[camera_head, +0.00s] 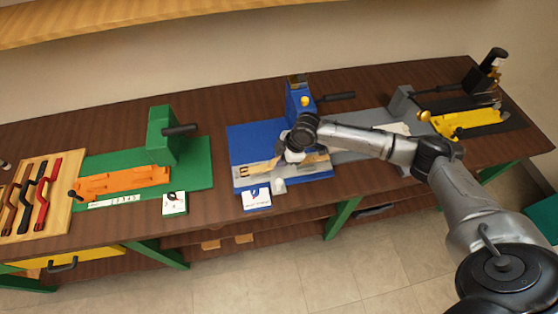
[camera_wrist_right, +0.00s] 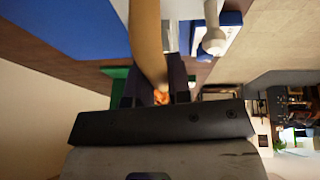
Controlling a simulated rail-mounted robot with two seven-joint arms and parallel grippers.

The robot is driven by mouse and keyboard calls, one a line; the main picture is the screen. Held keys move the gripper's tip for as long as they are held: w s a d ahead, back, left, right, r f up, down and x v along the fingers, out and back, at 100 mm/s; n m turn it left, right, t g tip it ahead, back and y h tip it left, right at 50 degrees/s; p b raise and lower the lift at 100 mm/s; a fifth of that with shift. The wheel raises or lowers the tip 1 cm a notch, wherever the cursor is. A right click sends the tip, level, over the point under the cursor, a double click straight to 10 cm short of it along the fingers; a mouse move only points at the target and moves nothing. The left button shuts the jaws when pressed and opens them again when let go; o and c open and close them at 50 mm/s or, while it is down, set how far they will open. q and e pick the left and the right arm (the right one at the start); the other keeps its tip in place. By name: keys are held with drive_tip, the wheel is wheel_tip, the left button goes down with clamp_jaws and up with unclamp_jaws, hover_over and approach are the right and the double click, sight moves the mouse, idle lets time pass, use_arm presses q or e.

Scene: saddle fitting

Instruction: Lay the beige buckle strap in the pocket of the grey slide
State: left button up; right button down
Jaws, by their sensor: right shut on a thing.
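My right gripper (camera_head: 297,157) is over the front of the blue station and is shut on the beige buckle strap (camera_head: 260,169). In the right wrist view the strap (camera_wrist_right: 146,40) runs up from between the fingers (camera_wrist_right: 153,92). In the head view the strap shows on both sides of the gripper, lying roughly along the grey slide (camera_head: 300,175). The gripper hides the strap's middle and part of the slide. I cannot tell whether the strap touches the slide or sits in its pocket. My left gripper is not in view.
The blue station (camera_head: 252,138) has an upright press with a black lever (camera_head: 336,97) behind the gripper. A white knob (camera_head: 279,186) and a card (camera_head: 256,198) are in front. A green station (camera_head: 195,165) stands left and a yellow fixture (camera_head: 468,121) right.

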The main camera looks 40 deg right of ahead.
drive_tip(key=shift+w+d+f, duration=0.2)
drive_tip(key=shift+w+f, duration=0.2)
drive_tip(key=shift+w, duration=0.25)
drive_tip(key=shift+w+d+f, duration=0.2)
drive_tip(key=shift+w+f, duration=0.2)
drive_tip(key=shift+w, duration=0.2)
drive_tip(key=shift+f+p, duration=0.3)
drive_tip(key=shift+f, duration=1.75)
drive_tip(key=c, duration=1)
unclamp_jaws()
drive_tip(key=shift+c, duration=0.2)
